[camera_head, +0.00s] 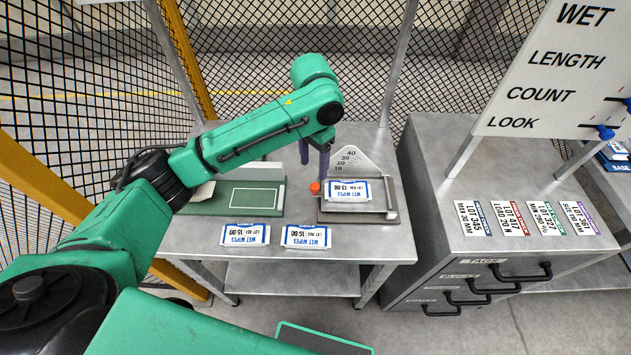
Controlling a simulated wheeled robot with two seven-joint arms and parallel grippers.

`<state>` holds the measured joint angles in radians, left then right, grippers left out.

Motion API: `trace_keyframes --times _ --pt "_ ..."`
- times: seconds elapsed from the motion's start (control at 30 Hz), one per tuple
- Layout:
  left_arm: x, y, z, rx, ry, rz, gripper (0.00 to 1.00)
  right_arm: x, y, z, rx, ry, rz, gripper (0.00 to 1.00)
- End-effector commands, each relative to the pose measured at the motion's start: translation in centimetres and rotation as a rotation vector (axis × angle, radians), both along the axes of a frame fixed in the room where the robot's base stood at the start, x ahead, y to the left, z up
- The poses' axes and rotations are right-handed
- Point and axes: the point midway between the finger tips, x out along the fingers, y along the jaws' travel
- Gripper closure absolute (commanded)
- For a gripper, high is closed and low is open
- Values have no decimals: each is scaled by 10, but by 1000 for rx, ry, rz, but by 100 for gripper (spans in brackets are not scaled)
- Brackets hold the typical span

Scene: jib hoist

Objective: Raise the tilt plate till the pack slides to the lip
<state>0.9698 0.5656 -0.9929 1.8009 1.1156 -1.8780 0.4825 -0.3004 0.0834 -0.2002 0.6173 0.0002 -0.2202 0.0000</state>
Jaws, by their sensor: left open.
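The tilt plate (350,214) is a grey metal plate on the right part of the bench, with a white angle scale (350,160) behind it. It looks flat or nearly so. A white and blue wet wipes pack (347,190) lies on it, and a raised lip (390,195) runs along its right edge. An orange-red knob (315,187) sits at its left edge. My left gripper (318,170) points down, open, just above the knob; whether it touches the knob I cannot tell. My right gripper is not in view.
Two more packs lie at the bench front, one on the left (245,234) and one in the middle (306,236). A green board (215,197) lies left of the plate. A drawer cabinet (500,225) with label cards stands right, under a white sign (560,70). Mesh fencing surrounds the bench.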

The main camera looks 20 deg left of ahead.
Motion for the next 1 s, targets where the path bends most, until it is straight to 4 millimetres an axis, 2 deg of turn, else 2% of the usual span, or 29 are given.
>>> trace_keyframes --times 0.03,0.1,0.17,0.27,0.33,0.4,0.47,0.7,0.77,0.8,0.87,0.9,1.0 --pt "-1 1 -14 3 5 2 38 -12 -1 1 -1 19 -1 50" --pt "-1 1 -33 3 4 1 38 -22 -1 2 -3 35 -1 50" --pt "-1 1 -49 2 3 0 38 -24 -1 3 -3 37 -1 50" --pt "0 1 -73 1 2 -1 38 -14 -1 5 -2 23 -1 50" --pt "0 0 -86 1 1 -1 38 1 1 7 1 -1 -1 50" --pt "0 0 -95 0 0 -1 38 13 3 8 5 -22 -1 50" --pt "1 0 -99 0 -1 -2 38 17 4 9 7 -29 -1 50" --pt "1 0 -101 -1 -3 -2 38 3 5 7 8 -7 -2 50" --pt "1 0 -101 -1 -3 -2 58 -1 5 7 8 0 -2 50" --pt "1 0 -101 -1 -3 -2 73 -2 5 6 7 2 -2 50" --pt "1 0 -101 -1 -3 -2 96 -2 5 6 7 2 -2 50" --pt "1 0 -100 -1 -3 -2 100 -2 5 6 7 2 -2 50" --pt "1 0 -100 -1 -3 -2 100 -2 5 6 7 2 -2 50"
